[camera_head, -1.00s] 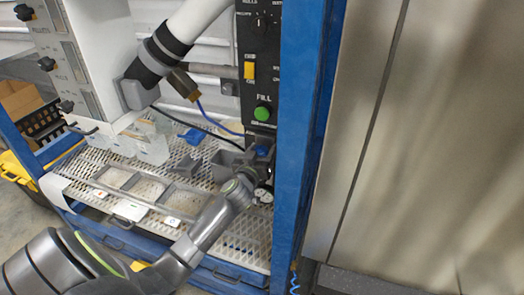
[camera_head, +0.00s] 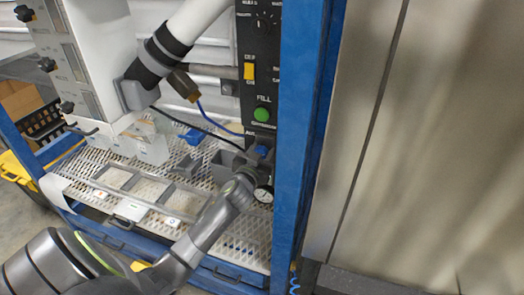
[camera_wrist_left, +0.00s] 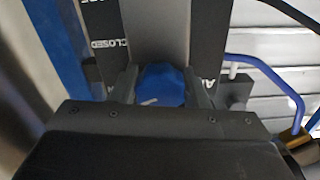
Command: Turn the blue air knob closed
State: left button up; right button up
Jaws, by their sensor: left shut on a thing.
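The blue air knob (camera_wrist_left: 161,86) sits between the fingers of my left gripper (camera_wrist_left: 160,92) in the left wrist view. The fingers are shut on it from both sides. Behind it is a black panel with a "CLOSED" label (camera_wrist_left: 109,46); another label to the right is partly cut off. In the head view my left gripper (camera_head: 255,165) is at the lower end of the black control panel (camera_head: 258,50), and the knob (camera_head: 262,150) shows as a small blue patch there. My right gripper does not show.
A green FILL button (camera_head: 262,114) and a yellow switch (camera_head: 249,71) are above. A blue post (camera_head: 300,130) stands close on the right. A perforated shelf (camera_head: 240,240) and a grey frame tray (camera_head: 150,190) lie below.

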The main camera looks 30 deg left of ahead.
pick_arm(q)
jog(key=m, duration=0.3)
jog(key=shift+m+p, duration=0.3)
jog(key=shift+m, duration=0.1)
jog(key=m, duration=0.3)
jog(key=shift+m+p, duration=0.3)
jog(key=shift+p, duration=0.1)
jog(key=m+p, duration=0.1)
jog(key=m, duration=0.2)
jog(key=shift+m, duration=0.3)
jog(key=shift+f+m+p, duration=0.1)
jog(key=shift+m+p, duration=0.2)
jog(key=shift+m, duration=1.1)
jog(key=o, duration=1)
jog(key=shift+s, duration=0.15)
jog(key=v, duration=1.7)
jog(key=shift+d, duration=0.15)
